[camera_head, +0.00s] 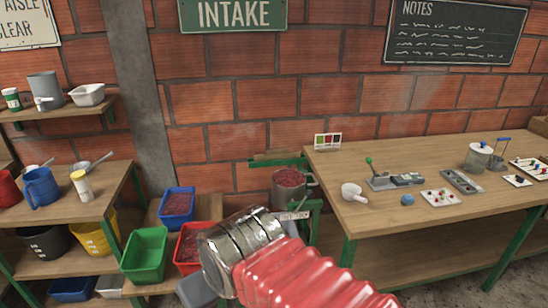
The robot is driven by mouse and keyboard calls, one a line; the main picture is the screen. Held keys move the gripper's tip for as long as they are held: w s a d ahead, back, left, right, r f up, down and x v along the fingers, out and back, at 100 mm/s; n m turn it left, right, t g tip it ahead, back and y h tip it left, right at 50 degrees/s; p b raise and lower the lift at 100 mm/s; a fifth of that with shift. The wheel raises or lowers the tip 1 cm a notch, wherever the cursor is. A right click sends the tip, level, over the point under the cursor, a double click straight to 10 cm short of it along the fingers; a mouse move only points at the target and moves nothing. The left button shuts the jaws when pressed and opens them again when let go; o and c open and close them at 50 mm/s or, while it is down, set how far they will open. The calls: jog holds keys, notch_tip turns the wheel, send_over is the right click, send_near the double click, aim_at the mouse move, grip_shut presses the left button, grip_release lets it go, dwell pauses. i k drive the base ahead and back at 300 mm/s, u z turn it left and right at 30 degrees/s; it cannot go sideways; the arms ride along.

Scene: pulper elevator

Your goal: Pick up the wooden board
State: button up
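I cannot pick out the wooden board for sure. A thin brown, board-like piece (277,156) lies level at the top of a green frame against the brick wall, just behind a metal pot of red cherries (290,184). My arm comes in from the bottom, with a red ribbed sleeve and a shiny metal wrist. A small pale tip of my gripper (293,215) shows past the wrist, below the pot. The fingers are mostly hidden behind the wrist, so I cannot see whether they are open or hold anything.
A wooden table (330,165) at right carries a white cup (353,192), a scale (392,181), a blue ball (407,200) and sample trays (440,197). At left, shelves hold jugs and tubs. Blue (177,203), green (145,254) and red (189,245) bins stand near my wrist.

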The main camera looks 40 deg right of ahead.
aim_at(279, 153)
jog(key=u, duration=0.05)
jog(key=i, duration=1)
jog(key=z, duration=0.05)
